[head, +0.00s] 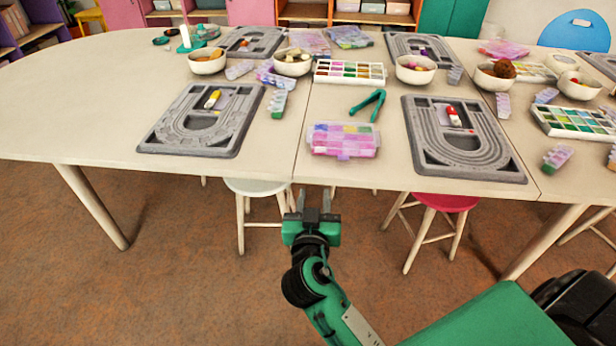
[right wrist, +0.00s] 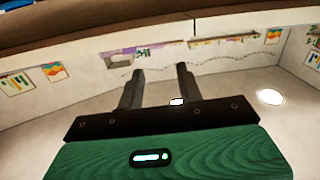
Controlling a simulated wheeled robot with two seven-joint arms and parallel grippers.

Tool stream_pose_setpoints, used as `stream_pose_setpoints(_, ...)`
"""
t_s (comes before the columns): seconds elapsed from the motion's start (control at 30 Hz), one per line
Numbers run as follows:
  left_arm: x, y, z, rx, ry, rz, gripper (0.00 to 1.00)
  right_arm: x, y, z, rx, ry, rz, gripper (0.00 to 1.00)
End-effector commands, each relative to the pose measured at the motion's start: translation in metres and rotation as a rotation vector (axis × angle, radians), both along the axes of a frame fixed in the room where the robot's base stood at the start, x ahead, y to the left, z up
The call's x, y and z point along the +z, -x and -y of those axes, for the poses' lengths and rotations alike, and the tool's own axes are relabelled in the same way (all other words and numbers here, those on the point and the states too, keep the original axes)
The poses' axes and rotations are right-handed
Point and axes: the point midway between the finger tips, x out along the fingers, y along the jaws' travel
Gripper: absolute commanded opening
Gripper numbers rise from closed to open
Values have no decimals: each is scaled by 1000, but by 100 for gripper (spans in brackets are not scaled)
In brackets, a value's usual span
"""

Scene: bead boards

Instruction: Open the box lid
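A clear pink-purple plastic box (head: 343,141) with small compartments lies near the front edge of the table, between two grey bead boards. Its lid looks shut, with a latch at the front. My right gripper (head: 314,198) is below and in front of the table edge, a little left of the box and apart from it. Its fingers point up and stand apart with nothing between them. In the right wrist view the two fingers (right wrist: 158,88) are also apart and empty, with walls and ceiling behind them. My left gripper is in neither view.
Bead boards (head: 148,146) (head: 512,176) lie on either side of the box. Green pliers (head: 369,104) and an open bead tray (head: 349,80) lie behind it. Bowls (head: 293,70) stand further back. A white stool (head: 258,188) and a red stool (head: 447,202) are under the table's front edge.

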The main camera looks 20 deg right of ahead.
Motion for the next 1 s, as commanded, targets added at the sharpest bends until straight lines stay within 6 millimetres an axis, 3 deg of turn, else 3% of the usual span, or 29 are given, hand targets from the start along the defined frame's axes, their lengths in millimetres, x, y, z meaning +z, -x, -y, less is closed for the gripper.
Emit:
stream_pose_setpoints(0.13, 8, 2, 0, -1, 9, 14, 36, 10, 5, 5, -23, -12, 44, 36)
stream_pose_setpoints(0.27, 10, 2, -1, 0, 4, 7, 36, 13, -4, 11, -24, -12, 47, 36)
stream_pose_setpoints(0.7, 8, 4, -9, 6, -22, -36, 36, 13, -78, 54, -24, -9, 44, 36)
stream_pose_setpoints(1.0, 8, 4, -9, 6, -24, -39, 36, 11, -110, 72, -22, -12, 42, 36)
